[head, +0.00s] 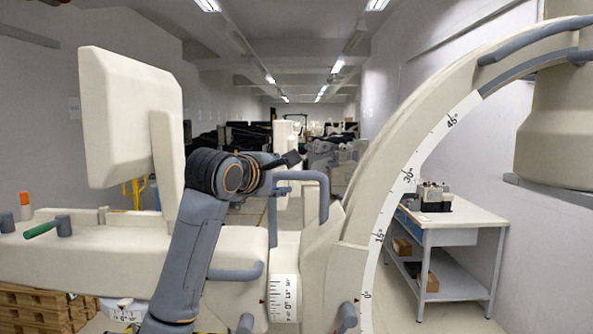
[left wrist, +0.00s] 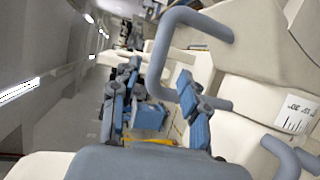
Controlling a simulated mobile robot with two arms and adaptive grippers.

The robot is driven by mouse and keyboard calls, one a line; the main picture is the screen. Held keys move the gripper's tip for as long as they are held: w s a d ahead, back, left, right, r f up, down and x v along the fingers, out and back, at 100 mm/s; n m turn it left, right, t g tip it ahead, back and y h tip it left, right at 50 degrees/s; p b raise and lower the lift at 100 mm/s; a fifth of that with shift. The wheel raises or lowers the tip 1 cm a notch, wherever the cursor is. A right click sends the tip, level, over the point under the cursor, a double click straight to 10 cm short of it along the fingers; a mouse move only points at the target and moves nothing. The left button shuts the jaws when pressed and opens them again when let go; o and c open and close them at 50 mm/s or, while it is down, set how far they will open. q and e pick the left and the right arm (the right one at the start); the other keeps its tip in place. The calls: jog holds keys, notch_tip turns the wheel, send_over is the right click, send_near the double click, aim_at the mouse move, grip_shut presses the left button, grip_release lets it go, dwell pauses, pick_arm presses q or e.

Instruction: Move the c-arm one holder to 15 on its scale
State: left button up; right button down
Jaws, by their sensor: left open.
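The c-arm one holder (head: 320,232) is a cream block with a grey-blue loop handle (head: 323,192) at its top. The curved cream arc (head: 402,128) runs up from it and carries a white scale strip marked 0, 15, 30 and 45. A small red pointer sits near the 0 at the bottom. A smaller scale plate (head: 284,296) also has a red mark at its left edge. My left gripper (head: 290,162) is by the top left of the loop handle.
A white worktable (head: 460,215) with small equipment stands at the right. A cream panel (head: 130,118) rises at the left over a long cream beam (head: 70,250). Wooden pallets (head: 38,305) lie at lower left. A lower grey-blue handle (head: 238,272) projects near my forearm.

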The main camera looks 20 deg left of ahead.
aim_at(294, 175)
pick_arm(q)
jog(key=p+x, duration=0.1)
jog(key=x, duration=0.1)
jog(key=shift+w+r, duration=0.1)
jog(key=shift+w, duration=0.35)
jog(key=shift+p+x, duration=1.45)
jog(key=shift+x, duration=0.95)
pick_arm(e)
jog(key=shift+w+r, duration=0.15)
jog(key=shift+r, duration=2.05)
pick_arm(q)
jog(key=shift+c, duration=0.5)
grip_shut()
